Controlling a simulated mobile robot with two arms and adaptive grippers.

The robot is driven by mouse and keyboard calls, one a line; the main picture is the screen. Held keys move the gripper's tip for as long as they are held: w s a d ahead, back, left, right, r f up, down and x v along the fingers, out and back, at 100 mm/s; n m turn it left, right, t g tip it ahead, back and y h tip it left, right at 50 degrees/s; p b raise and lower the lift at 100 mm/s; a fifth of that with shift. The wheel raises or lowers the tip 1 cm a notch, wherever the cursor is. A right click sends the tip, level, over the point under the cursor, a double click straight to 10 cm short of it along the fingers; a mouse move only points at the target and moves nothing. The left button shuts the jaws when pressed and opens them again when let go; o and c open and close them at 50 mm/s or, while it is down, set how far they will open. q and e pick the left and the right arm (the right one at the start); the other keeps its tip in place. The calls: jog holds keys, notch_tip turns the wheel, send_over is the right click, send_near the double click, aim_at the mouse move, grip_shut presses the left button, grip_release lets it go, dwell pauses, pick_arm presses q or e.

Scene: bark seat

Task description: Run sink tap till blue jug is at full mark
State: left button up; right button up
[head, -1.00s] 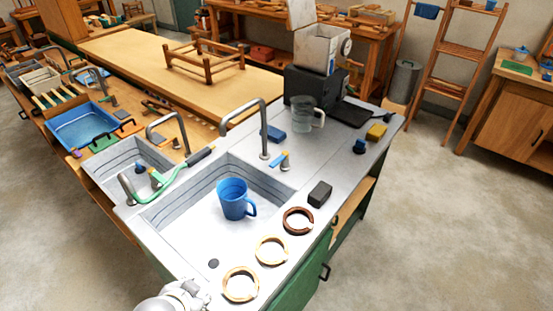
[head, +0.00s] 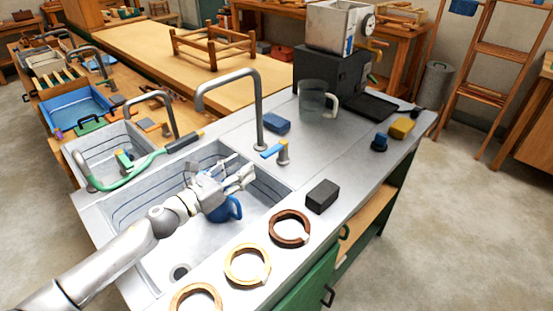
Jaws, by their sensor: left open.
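The blue jug (head: 229,209) stands in the large sink (head: 150,262), its upper part hidden behind my left gripper (head: 244,170). Its handle side shows at the right, but its inside and any full mark are hidden. My left gripper is open above the jug, fingers pointing right towards the tap lever and apart from it. The sink tap (head: 260,108) is a tall grey curved spout behind the sink; no water shows below its mouth. Its blue-ended lever (head: 272,151) sits on a short post at the sink's back right. My right gripper is not in view.
A black block (head: 322,196) and several rings, one of them dark brown (head: 290,228), lie along the front counter edge. A clear jug (head: 317,101) and a blue block (head: 277,123) stand behind. A smaller sink with a green hose (head: 130,180) is at left.

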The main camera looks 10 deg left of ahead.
aim_at(264, 155)
pick_arm(q)
jog(key=shift+m, duration=0.7)
jog(key=p+x, duration=0.1)
jog(key=x, duration=0.8)
jog(key=shift+d+p, duration=0.1)
jog(key=shift+p, duration=0.25)
jog(key=shift+x, duration=0.95)
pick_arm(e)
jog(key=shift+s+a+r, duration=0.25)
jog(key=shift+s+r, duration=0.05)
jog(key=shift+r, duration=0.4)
pick_arm(q)
jog(key=shift+f, duration=0.1)
grip_shut()
